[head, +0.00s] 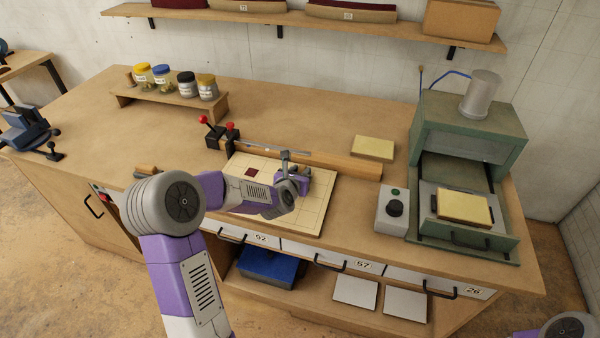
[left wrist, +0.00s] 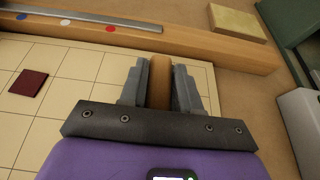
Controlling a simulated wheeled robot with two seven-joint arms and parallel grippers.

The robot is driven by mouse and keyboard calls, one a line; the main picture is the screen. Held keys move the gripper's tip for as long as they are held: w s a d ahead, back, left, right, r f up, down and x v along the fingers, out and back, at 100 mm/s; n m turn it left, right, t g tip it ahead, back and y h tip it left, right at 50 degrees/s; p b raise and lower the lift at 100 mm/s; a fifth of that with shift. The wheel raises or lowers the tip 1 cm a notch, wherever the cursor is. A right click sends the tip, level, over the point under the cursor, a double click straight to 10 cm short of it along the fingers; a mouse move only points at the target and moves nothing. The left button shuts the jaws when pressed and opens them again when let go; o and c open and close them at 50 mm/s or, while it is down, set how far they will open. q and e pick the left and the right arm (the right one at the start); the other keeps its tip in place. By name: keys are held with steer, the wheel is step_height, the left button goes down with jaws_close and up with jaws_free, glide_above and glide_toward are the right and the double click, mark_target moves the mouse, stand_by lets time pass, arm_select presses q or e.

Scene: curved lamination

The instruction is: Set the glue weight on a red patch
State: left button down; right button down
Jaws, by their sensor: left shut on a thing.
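My left gripper (head: 300,178) is low over the right part of a pale gridded board (head: 314,212). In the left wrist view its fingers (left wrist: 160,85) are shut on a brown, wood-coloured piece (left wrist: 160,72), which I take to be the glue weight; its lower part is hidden. A dark red square patch (head: 250,172) lies on the board to the left of the gripper. The patch also shows at the left of the left wrist view (left wrist: 28,83), apart from the held piece. My right gripper is not in view.
A wooden rail (head: 345,165) with a metal strip (left wrist: 90,22) runs behind the board. A yellowish block (head: 373,148) lies beyond it. A green press (head: 470,130) and a control box (head: 392,210) stand to the right. Jars (head: 187,84) stand on a riser at back left.

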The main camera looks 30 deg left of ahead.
arm_select(q)
steer(key=shift+r, duration=0.1)
steer(key=c, duration=0.7)
jaws_free()
steer(key=shift+s, duration=0.1)
steer(key=p+v, duration=0.1)
steer(key=v, duration=0.6)
steer(key=shift+s+d, duration=0.1)
steer(key=shift+s, duration=0.1)
